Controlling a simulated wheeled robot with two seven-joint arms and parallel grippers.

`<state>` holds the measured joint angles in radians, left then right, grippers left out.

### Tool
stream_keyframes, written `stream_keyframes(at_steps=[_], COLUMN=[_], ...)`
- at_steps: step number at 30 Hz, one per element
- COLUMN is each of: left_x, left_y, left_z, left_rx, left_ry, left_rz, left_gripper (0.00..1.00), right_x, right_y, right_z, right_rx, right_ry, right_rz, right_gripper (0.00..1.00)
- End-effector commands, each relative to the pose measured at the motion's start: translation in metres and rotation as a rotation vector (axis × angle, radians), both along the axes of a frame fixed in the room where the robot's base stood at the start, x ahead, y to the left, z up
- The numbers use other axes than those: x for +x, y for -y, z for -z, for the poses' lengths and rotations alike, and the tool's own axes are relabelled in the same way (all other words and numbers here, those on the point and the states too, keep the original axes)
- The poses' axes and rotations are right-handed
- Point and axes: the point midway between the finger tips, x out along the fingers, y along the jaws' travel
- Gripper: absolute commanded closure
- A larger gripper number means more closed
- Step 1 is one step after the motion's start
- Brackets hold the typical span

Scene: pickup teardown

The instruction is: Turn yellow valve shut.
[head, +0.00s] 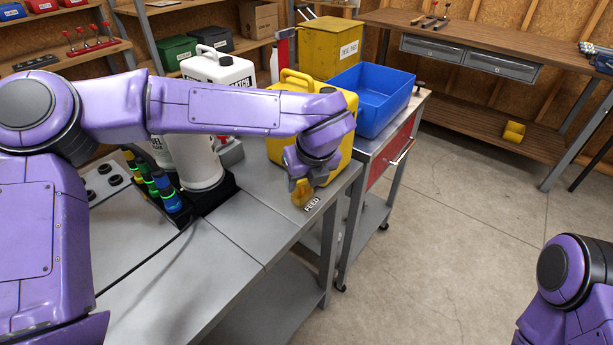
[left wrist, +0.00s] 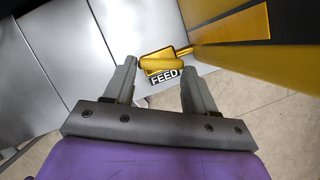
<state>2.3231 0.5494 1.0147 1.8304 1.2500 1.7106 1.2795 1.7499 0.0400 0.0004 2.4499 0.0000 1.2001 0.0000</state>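The yellow valve (head: 301,193) sits on the grey bench top near its right front corner, beside a label reading FEED. It also shows in the left wrist view (left wrist: 160,64), with its bar lying crosswise between the fingertips. My left gripper (head: 299,180) is at the valve, pointing down. In the left wrist view its fingers (left wrist: 158,72) are apart, one on each side of the valve bar, with no clear contact. In the head view my left forearm and wrist hide part of the bench behind. My right gripper is out of view; only part of my right arm shows at lower right.
A yellow jerrycan (head: 340,98) stands right behind the valve. A blue bin (head: 372,82) rests on the red cart (head: 378,165) to the right. A white jug (head: 222,72) and blue-green fittings (head: 165,190) are left. The front bench top is clear.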

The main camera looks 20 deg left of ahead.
Motion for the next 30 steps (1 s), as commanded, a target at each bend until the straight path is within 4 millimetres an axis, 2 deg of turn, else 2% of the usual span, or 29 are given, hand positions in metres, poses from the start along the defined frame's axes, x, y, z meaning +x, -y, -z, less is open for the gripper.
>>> stream_keyframes(at_steps=[30], left_x=[0.0036], left_y=[-0.0069], left_z=[-0.0034], left_rx=[-0.005], left_ry=[0.015], left_rz=[0.007], left_gripper=[0.74], right_x=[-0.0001], right_y=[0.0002], right_z=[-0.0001], right_rx=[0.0], right_ry=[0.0], right_rz=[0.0], right_gripper=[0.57])
